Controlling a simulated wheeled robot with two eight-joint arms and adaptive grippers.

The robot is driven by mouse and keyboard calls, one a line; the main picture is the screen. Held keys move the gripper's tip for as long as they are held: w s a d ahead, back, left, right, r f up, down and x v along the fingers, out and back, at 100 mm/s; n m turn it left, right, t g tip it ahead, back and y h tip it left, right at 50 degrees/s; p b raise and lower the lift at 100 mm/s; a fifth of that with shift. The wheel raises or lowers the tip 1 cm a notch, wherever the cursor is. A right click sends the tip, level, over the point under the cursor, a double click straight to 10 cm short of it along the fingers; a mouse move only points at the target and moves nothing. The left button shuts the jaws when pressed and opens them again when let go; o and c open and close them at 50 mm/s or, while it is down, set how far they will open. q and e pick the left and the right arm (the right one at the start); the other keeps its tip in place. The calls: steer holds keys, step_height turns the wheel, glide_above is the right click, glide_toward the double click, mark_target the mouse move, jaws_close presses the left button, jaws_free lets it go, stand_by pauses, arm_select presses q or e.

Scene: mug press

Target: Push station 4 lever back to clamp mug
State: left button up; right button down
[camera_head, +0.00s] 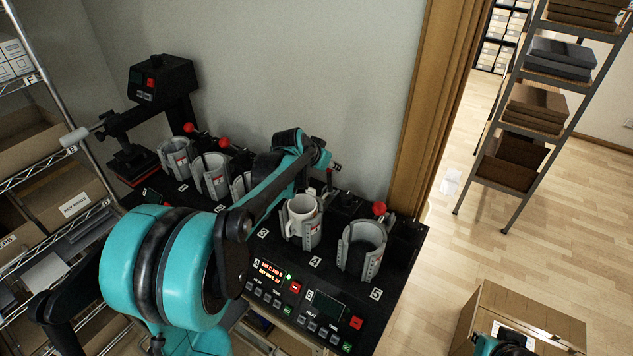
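A white mug (302,212) sits in the grey clamp of station 4 (301,232), behind the label "4" (316,261). My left gripper (335,167) is at the end of the teal arm that comes in from the left, above and behind the mug. It is small and dark here, and I cannot tell whether its fingers are open or shut. Station 4's red lever knob is not visible; dark lever hardware (345,198) shows below and right of the gripper. I cannot tell whether they touch. Part of my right arm shows at the bottom right edge; its gripper is not visible.
Station 5's clamp (361,250) looks empty, with a red lever knob (379,208) behind it. Other clamps (211,174) stand to the left, with red knobs behind. A display panel (270,272) is lit in front. A wooden door frame (428,110) rises right of the bench.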

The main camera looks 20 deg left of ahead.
arm_select(q)
steer(key=shift+w, duration=0.15)
steer(key=shift+w+d+r, duration=0.1)
steer(key=shift+w+d, duration=0.05)
steer(key=shift+w, duration=0.6)
steer(key=shift+w+d, duration=0.1)
steer(key=shift+w, duration=0.65)
steer(key=o, duration=0.8)
steer(key=r+p, duration=0.1)
steer(key=r, duration=0.1)
steer(key=s+r+p, duration=0.1)
steer(key=r, duration=0.1)
steer(key=r+p, duration=0.2)
steer(key=shift+s+a+r, duration=0.1)
steer(key=shift+s+r, duration=0.1)
steer(key=shift+s, duration=0.1)
